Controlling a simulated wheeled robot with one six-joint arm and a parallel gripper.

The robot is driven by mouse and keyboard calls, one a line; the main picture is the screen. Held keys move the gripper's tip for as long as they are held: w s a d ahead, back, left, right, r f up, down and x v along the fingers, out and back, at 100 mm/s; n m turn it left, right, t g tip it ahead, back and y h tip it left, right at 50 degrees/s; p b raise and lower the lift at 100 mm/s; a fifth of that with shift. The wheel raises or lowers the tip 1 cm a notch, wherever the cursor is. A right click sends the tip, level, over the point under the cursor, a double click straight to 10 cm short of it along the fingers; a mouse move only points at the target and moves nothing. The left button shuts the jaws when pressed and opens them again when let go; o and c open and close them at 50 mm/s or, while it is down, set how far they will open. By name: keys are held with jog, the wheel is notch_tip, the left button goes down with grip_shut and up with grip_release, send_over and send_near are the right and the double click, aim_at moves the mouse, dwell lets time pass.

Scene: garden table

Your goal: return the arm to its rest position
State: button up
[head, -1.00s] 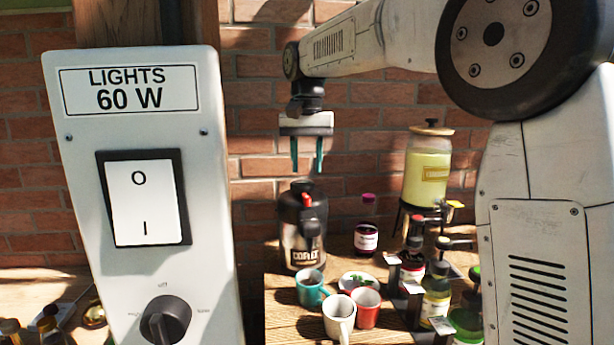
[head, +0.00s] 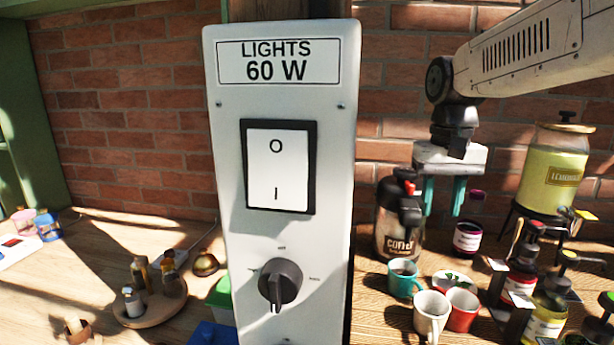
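My gripper (head: 443,196) hangs from my arm at the right of the head view, its two teal fingers pointing down with a clear gap between them. Nothing shows between the fingers. In the picture it overlaps the space between the coffee dispenser (head: 391,238) and a dark bottle with a purple cap (head: 467,236); I cannot tell how far in front of them it is. My arm reaches in from the upper right.
A white switch panel (head: 228,180) marked LIGHTS 60 W stands upright left of my gripper. Several mugs (head: 432,312), syrup bottles and a lemonade jar (head: 553,175) crowd the right. A round tray (head: 150,312) with small bottles is left on the wooden table (head: 60,265).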

jog(key=s+d+f+t, duration=0.1)
jog(key=s+f, duration=0.3)
jog(key=s, duration=0.8)
jog(key=s+d+f+n, duration=0.1)
jog(key=s+f, duration=0.3)
jog(key=s, duration=0.8)
jog(key=shift+s+t, duration=0.3)
jog(key=shift+t, duration=0.1)
